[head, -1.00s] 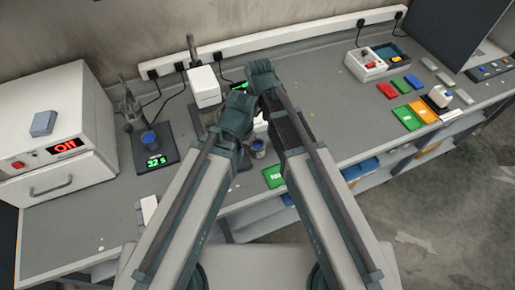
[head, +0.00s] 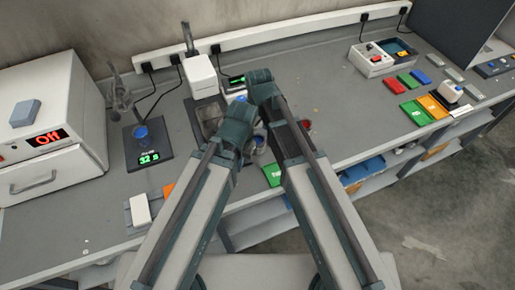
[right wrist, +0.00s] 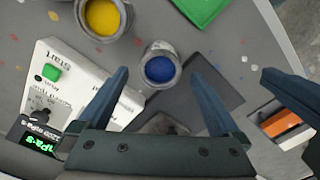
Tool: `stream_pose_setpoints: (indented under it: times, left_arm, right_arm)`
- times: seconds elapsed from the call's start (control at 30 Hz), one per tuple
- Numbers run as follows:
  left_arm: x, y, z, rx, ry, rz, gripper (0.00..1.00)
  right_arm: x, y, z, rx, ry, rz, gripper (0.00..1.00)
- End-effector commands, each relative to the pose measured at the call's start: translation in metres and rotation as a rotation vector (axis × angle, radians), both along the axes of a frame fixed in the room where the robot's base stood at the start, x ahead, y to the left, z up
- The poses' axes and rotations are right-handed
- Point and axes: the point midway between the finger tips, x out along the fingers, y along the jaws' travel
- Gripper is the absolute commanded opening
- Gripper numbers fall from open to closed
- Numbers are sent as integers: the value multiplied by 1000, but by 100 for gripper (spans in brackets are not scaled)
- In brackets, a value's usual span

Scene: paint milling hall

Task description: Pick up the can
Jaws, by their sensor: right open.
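A can with blue paint (right wrist: 160,65) stands on the bench in the right wrist view. A second can, with yellow paint (right wrist: 103,17), stands up and left of it. My right gripper (right wrist: 160,74) is open, its fingertips apart on either side of the blue-paint can's near rim. Nothing is held between the fingers. In the head view a can (head: 258,144) shows partly between my two arms, and a red-topped can (head: 305,125) shows beside my right arm. My arms hide the right jaws there. My left arm is in view, but its jaws cannot be made out.
A white instrument (right wrist: 80,85) with a green button lies left of the cans. A green card (right wrist: 203,5) lies above right. Coloured cards lie at the right.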

Motion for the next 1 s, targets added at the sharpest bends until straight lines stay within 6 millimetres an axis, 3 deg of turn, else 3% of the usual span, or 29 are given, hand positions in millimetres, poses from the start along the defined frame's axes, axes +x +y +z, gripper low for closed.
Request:
stream_pose_setpoints:
  times: [0.23, 0.6, 0.87, 0.9, 1.0]
  left_arm:
    - [0, 0, -9, 0, 0, 0, 0]
    - [0, 0, -51, 0, 0, 1, 0]
    - [0, 0, -51, 0, 0, 1, 0]
    - [0, 0, -51, 0, 0, 1, 0]
    - [0, 0, -51, 0, 0, 1, 0]
  right_arm:
    - [1, 1, -9, 0, 0, 0, 100]
    - [3, 5, -51, 0, 0, 0, 100]
    - [3, 4, -51, 0, 0, 0, 100]
    - [3, 4, -51, 0, 0, 0, 98]
    - [3, 4, -51, 0, 0, 0, 80]
